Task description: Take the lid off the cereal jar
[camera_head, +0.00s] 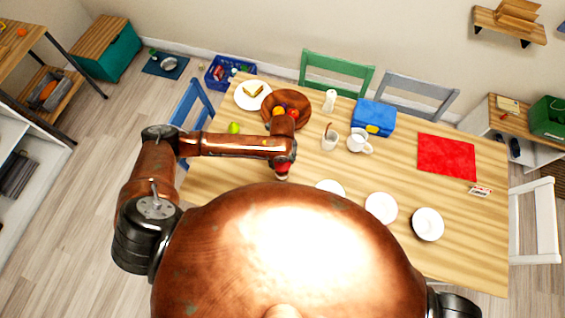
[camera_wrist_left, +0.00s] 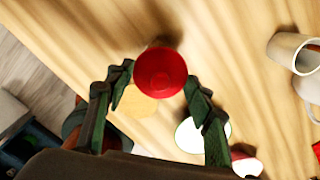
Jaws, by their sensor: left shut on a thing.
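A red round lid (camera_wrist_left: 160,72) shows between the fingertips of my left gripper (camera_wrist_left: 157,80) in the left wrist view. The gripper is shut on it, a finger on each side. A tan round shape (camera_wrist_left: 132,102) shows partly behind the lid; it may be the jar's open top or its contents, but I cannot tell. In the head view, my left gripper (camera_head: 283,162) is above the table's left part, with a red patch at its end. The jar is mostly hidden there by my arm. My right gripper is out of view.
The wooden table (camera_head: 465,210) holds a fruit bowl (camera_head: 270,96), a sandwich plate (camera_head: 240,96), a white mug (camera_head: 356,143), a blue box (camera_head: 374,118), a red mat (camera_head: 446,157) and white bowls (camera_head: 380,208). A green apple (camera_head: 234,128) lies left of my gripper.

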